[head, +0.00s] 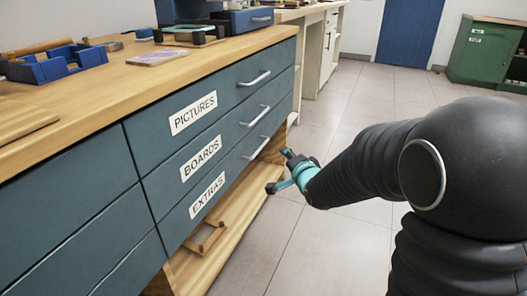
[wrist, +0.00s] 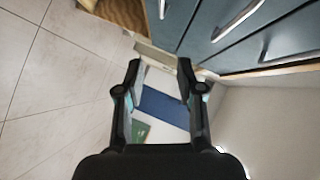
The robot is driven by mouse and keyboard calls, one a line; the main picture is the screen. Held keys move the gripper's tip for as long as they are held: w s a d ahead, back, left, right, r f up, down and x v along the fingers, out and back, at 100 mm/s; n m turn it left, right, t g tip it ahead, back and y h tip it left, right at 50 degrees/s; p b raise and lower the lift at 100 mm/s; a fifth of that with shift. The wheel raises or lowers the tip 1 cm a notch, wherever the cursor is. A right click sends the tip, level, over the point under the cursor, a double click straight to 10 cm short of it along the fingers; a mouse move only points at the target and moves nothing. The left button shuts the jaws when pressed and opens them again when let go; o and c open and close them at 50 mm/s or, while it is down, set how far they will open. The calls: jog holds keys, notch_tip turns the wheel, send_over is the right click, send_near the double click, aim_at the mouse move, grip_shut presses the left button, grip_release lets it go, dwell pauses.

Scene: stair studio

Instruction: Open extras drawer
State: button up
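The extras drawer (head: 222,192) is the lowest of three blue-grey drawers in the right stack, labelled EXTRAS. Its front looks flush with the drawers above, so it appears shut. Its pale bar handle (head: 256,147) is at the right end of the front. My gripper (head: 279,171) is just right of and below that handle, apart from it. In the wrist view my gripper (wrist: 159,66) has its two fingers spread with nothing between them. The extras drawer front (wrist: 175,24) is beyond the fingertips at the top there, its handle (wrist: 162,8) cut by the upper edge.
Above are the boards drawer (head: 208,150) and pictures drawer (head: 205,108). Below is an open wooden shelf (head: 230,240) with a small wooden frame (head: 205,240). A blue tray (head: 60,66) stands on the worktop. Tiled floor (head: 310,240) is clear beside the cabinet.

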aim_at(262, 147)
jog(key=shift+m+t+y, duration=0.4)
jog(key=shift+m+y, duration=0.3)
jog(key=shift+y, duration=0.2)
jog(key=f+x, duration=0.1)
jog(key=x, duration=0.5)
jog(key=s+a+f+b+x, duration=0.1)
jog(key=x, duration=0.4)
jog(key=a+f+x, duration=0.1)
jog(key=x, duration=0.5)
jog(key=shift+a+f+b, duration=0.2)
jog(key=shift+a+b, duration=0.05)
jog(key=shift+b, duration=0.1)
grip_shut()
jog(key=shift+d, duration=0.15)
